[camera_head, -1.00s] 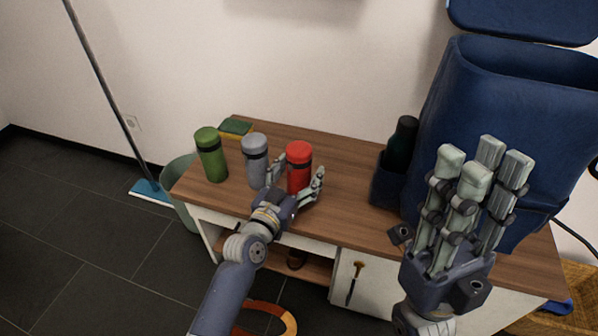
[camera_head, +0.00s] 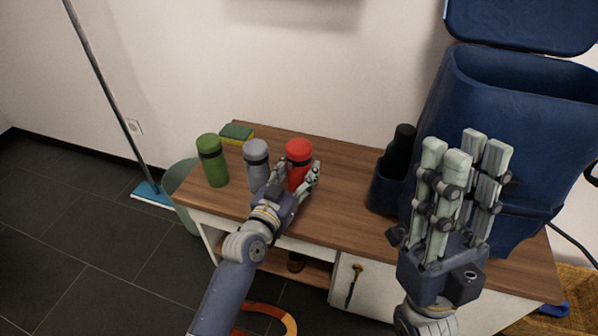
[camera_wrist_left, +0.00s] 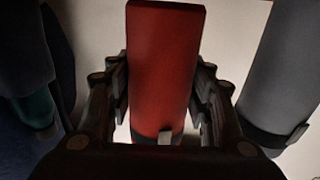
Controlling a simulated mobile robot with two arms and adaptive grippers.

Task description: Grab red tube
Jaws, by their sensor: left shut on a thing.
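The red tube (camera_head: 299,151) stands upright on the wooden table (camera_head: 345,190), with a dark band below its cap. My left gripper (camera_head: 297,180) is around its lower part, with fingers on both sides. In the left wrist view the red tube (camera_wrist_left: 163,70) fills the space between the fingers of my left gripper (camera_wrist_left: 163,105), which is shut on it. The tube's base is hidden by the hand in the head view. My right gripper (camera_head: 465,155) is raised at the right, fingers extended and spread upward, open and empty.
A grey tube (camera_head: 257,160) stands close left of the red one, and a green tube (camera_head: 212,160) further left. A sponge (camera_head: 237,132) lies behind them. A dark bottle in a holder (camera_head: 385,190) and a blue bin (camera_head: 490,90) stand to the right.

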